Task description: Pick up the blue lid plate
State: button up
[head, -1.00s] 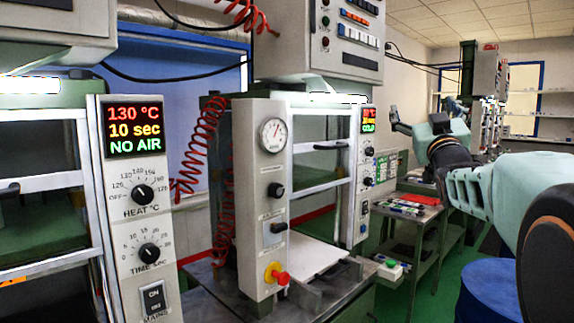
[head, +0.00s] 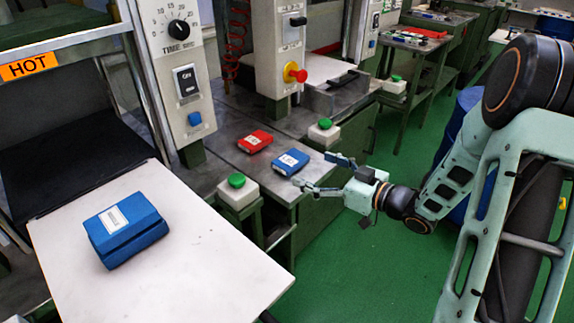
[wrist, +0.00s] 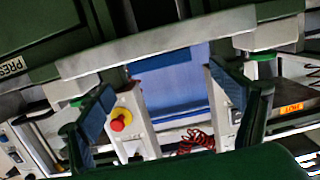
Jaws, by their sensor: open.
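A small blue plate (head: 291,161) with a white label lies flat on the metal bench. It seems to be the blue lid plate, though the label is too small to read. My gripper (head: 320,172) is open and empty, close to the right of this plate at the bench's front edge, with its fingers pointing left. I cannot tell if a finger touches the plate. In the wrist view, which looks upside down, a dark blue strip (wrist: 165,62) that looks like the plate's edge shows ahead, between my open fingers (wrist: 160,108).
A red labelled plate (head: 255,140) lies left of the blue plate. Green-button boxes (head: 238,193) and (head: 324,133) flank the bench front. A larger blue mould block (head: 126,228) sits on the white tray (head: 215,265). Green floor is free in front of the bench.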

aim_at(291, 158)
jog(key=x, duration=0.3)
jog(key=shift+d+f, duration=0.1)
jog(key=b+x, duration=0.1)
jog(key=x, duration=0.4)
jog(key=shift+a+f+b, duration=0.1)
jog(key=shift+a+b, duration=0.1)
jog(key=shift+b, duration=0.1)
jog(key=c, duration=1.5)
